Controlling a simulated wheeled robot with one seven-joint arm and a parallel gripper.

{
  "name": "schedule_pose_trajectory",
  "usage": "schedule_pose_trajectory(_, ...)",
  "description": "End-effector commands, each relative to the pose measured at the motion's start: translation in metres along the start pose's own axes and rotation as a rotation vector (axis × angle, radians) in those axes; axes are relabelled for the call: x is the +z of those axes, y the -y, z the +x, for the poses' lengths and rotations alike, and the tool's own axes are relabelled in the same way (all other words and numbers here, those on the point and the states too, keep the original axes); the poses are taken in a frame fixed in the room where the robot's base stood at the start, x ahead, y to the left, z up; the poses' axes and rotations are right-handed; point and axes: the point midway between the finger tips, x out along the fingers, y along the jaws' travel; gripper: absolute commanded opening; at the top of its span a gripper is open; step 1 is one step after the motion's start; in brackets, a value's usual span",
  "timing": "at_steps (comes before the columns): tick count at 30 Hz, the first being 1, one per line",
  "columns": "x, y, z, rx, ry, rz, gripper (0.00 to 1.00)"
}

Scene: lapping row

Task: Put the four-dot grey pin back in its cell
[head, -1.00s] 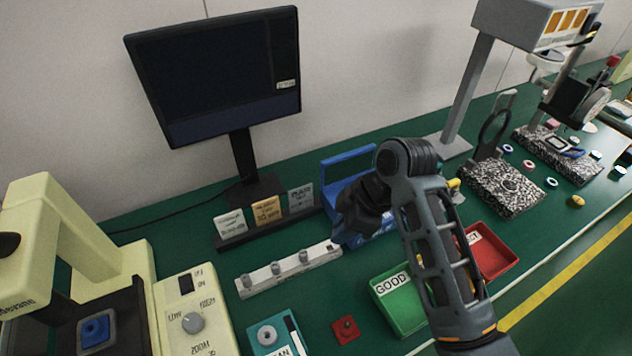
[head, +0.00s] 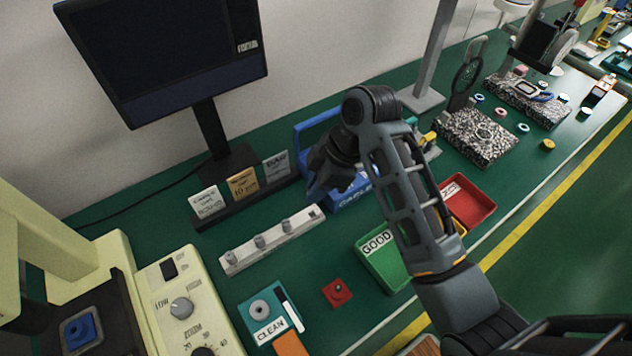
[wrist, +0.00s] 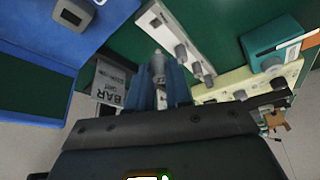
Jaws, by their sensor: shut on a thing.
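My gripper (wrist: 165,88) is shut on a grey pin (wrist: 157,66), which sticks out past the blue-grey fingertips in the wrist view. I cannot make out any dots on it. In the head view my gripper (head: 328,176) is in front of the blue caddy marked CABLES (head: 345,198), and the held pin cannot be made out. A pale rail (head: 275,245) with several grey pins lies to the lower left of the gripper. The rail also shows in the wrist view (wrist: 190,35), apart from the held pin. Its marks are too small to read.
Label blocks (head: 242,184) stand behind the rail, below the monitor (head: 165,50). A teal CLEAN stand (head: 250,322), a red block (head: 338,292), a green GOOD tray (head: 372,268) and a red tray (head: 480,205) are in front. Bare green bench lies between the rail and these.

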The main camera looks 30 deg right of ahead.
Motion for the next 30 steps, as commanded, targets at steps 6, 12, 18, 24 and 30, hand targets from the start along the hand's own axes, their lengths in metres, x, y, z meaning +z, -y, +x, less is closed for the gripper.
schedule_pose_trajectory(6, 0.009, 0.000, 0.021, -0.001, 0.001, 0.001, 0.00)
schedule_pose_trajectory(12, 0.015, 0.000, 0.034, -0.001, 0.001, 0.001, 0.00)
schedule_pose_trajectory(18, 0.016, 0.000, 0.039, 0.001, 0.000, 0.001, 0.00)
schedule_pose_trajectory(24, 0.016, 0.000, 0.038, 0.000, 0.000, 0.001, 0.00)
schedule_pose_trajectory(30, 0.016, 0.000, 0.038, 0.000, 0.000, 0.001, 0.00)
